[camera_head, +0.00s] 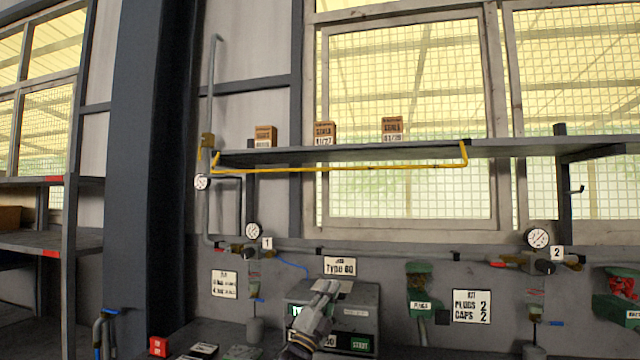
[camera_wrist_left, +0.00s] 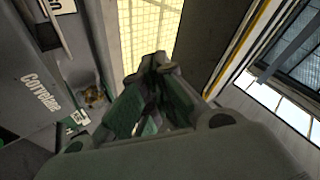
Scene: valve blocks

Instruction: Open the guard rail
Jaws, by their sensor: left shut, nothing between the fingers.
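The guard rail (camera_head: 350,168) is a thin yellow bar along the front of the long grey shelf (camera_head: 545,146). Its ends bend up near the shelf's left end and right of the boxes. A yellow strip (camera_wrist_left: 238,45), probably the rail, runs along a dark edge in the left wrist view. My left gripper (camera_head: 328,287) is at the lower middle of the head view, pointing up, well below the rail and apart from it. Its fingertips (camera_wrist_left: 160,62) meet in the left wrist view, with nothing between them. My right gripper is not in view.
Small brown boxes (camera_head: 393,128) stand on the shelf behind the rail. A pipe with a gauge (camera_head: 202,182) stands by its left end. Valves and gauges (camera_head: 537,238) line the wall below. The space between my left gripper and the rail looks clear.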

